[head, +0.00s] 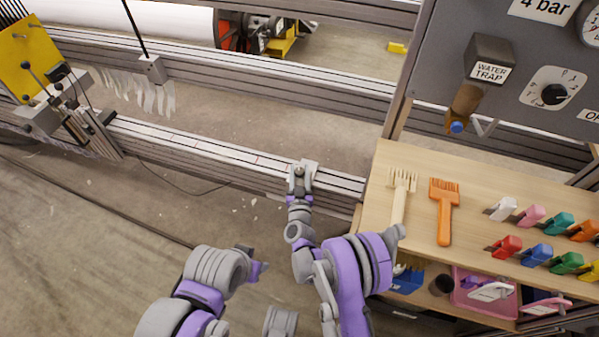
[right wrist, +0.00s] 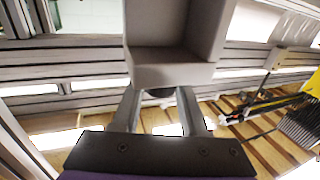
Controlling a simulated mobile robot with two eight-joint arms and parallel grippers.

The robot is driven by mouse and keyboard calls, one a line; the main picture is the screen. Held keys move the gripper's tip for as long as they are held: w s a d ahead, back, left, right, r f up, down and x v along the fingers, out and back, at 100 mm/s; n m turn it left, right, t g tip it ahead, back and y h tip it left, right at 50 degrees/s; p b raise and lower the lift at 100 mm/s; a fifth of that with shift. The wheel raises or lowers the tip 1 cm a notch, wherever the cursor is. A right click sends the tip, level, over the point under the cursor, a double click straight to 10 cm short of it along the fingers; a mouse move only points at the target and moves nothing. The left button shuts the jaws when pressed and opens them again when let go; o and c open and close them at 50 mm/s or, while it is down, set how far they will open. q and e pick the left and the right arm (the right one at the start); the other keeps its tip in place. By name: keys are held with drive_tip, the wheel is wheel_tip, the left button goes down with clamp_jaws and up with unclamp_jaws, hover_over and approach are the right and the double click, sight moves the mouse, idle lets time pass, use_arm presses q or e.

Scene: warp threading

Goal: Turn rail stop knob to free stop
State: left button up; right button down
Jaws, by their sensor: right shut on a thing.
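The rail stop (head: 309,166) is a small light-grey block on the front face of the lower metal rail, near the rail's right end. In the right wrist view it is the large grey block (right wrist: 172,72) at top centre. Its dark round knob (right wrist: 160,93) shows under the block, mostly hidden. My right gripper (head: 301,178) reaches up to the stop from below. In the right wrist view its two fingers (right wrist: 160,102) are shut on the knob, one on each side. The knob's turn angle cannot be told. My left arm shows at lower centre, its gripper not distinguishable.
A wooden shelf (head: 385,200) at right holds a pale brush (head: 400,195), an orange brush (head: 445,205) and several coloured clips. A grey panel (head: 440,60) stands above it. A yellow carriage (head: 28,62) is at far left. The rail between it and the stop is clear.

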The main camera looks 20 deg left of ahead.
drive_tip(key=shift+c, duration=2.2)
unclamp_jaws()
drive_tip(key=v, duration=1)
drive_tip(key=shift+s+b, duration=0.3)
drive_tip(key=shift+s, duration=0.05)
